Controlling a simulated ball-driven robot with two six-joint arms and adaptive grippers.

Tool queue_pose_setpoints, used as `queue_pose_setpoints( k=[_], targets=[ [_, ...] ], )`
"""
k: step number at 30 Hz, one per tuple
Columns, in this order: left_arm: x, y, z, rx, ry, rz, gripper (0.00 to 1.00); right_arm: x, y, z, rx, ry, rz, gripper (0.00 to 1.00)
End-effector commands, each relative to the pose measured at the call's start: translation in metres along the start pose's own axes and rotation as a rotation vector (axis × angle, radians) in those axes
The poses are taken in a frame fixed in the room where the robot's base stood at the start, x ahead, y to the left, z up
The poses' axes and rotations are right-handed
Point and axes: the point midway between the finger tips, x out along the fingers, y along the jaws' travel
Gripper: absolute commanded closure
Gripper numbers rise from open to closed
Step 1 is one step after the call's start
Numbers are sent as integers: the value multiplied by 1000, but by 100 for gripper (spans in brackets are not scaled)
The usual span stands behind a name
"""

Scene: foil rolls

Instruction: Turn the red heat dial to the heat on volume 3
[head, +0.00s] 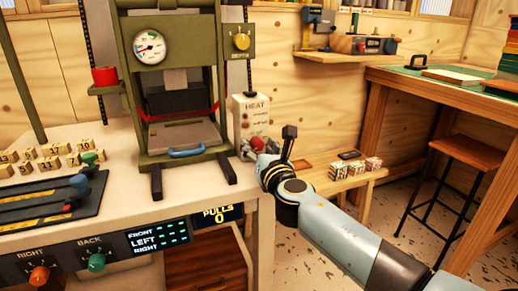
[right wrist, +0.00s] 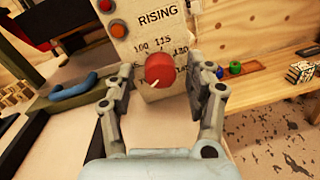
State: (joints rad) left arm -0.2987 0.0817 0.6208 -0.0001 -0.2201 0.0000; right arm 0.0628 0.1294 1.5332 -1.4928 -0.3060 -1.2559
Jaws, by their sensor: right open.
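The red heat dial (right wrist: 160,69) is on the front of the white heat box (right wrist: 150,28), with a pale pointer mark toward its lower left. The box reads "RISING", with numbers around the dial, partly hidden; 100 and 115 seem readable. My right gripper (right wrist: 158,84) is open, one finger on each side of the dial; I cannot tell if they touch it. In the head view the heat box (head: 250,112) stands right of the green press, and the dial (head: 257,143) shows just above my right gripper (head: 257,152). My left gripper is not in view.
The green press (head: 180,18) with a round gauge (head: 149,47) stands left of the box. A low wooden bench (head: 318,185) with small patterned blocks (head: 337,171) is at the right. I see no readable volume label.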

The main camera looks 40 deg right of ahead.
Motion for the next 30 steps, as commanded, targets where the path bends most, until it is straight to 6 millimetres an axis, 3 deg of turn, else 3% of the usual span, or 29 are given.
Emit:
queue_pose_setpoints(
  k=[7, 20, 30],
  targets=[
    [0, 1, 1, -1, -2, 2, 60, 1, 0, 0, 0, 0, 0, 45],
    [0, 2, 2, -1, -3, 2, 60, 0, 0, 0, 0, 0, 0, 100],
    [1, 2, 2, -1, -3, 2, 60, 0, 0, 0, 53, 4, -2, 100]
  ],
)
